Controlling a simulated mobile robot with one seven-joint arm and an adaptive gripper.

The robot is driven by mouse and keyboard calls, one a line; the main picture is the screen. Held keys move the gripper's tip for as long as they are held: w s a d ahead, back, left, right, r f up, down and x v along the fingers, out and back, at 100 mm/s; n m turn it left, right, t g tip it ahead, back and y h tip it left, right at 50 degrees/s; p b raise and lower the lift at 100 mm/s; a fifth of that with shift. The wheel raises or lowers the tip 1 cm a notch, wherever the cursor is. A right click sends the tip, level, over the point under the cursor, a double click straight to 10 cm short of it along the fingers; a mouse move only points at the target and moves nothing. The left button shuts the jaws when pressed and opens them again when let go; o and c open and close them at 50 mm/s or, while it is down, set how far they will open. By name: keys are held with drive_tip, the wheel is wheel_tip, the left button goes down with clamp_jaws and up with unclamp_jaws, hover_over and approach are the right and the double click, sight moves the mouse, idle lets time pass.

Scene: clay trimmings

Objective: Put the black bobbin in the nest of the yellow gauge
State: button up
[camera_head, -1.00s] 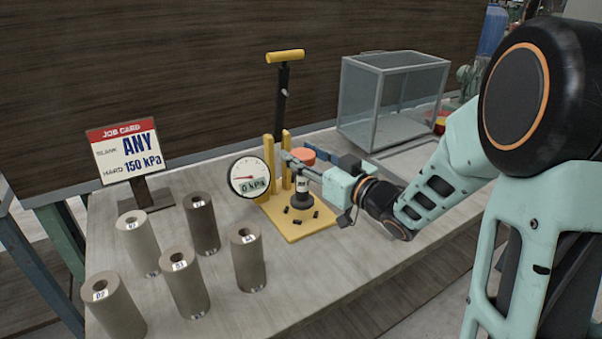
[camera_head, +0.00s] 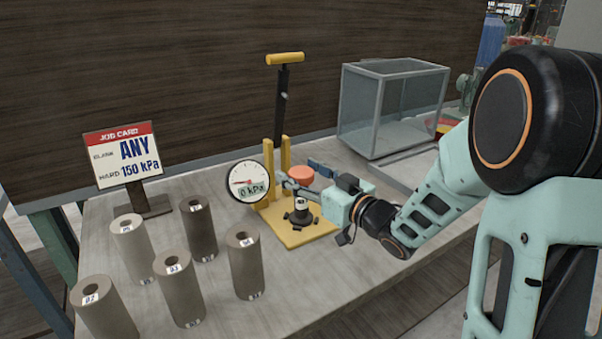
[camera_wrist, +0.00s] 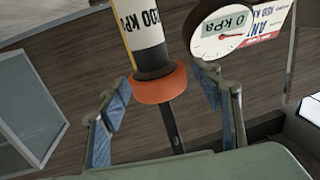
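The black bobbin (camera_head: 300,216) stands in the nest on the yellow gauge's base plate (camera_head: 318,228), among several small black studs. Its upper part has a pale label and an orange cap (camera_head: 301,173). The wrist view is upside down and shows the orange cap (camera_wrist: 158,84), black collar and a white-yellow band marked in kPa. My gripper (camera_head: 305,178) is at the cap's height. In the wrist view its two blue-padded fingers (camera_wrist: 165,85) stand apart either side of the cap, with gaps visible. How deep the bobbin sits is hard to tell.
The gauge's dial (camera_head: 248,183) reads 0 kPa, and its yellow-topped lever (camera_head: 284,59) rises behind the nest. Several clay cylinders (camera_head: 245,264) stand at left near a job card (camera_head: 124,155). A glass-walled bin (camera_head: 385,105) stands at back right. The front right bench is clear.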

drive_tip(key=shift+r, duration=0.3)
drive_tip(key=p+v, duration=0.1)
drive_tip(key=v, duration=1.1)
drive_tip(key=shift+f, duration=0.15)
drive_tip(key=shift+d, duration=0.1)
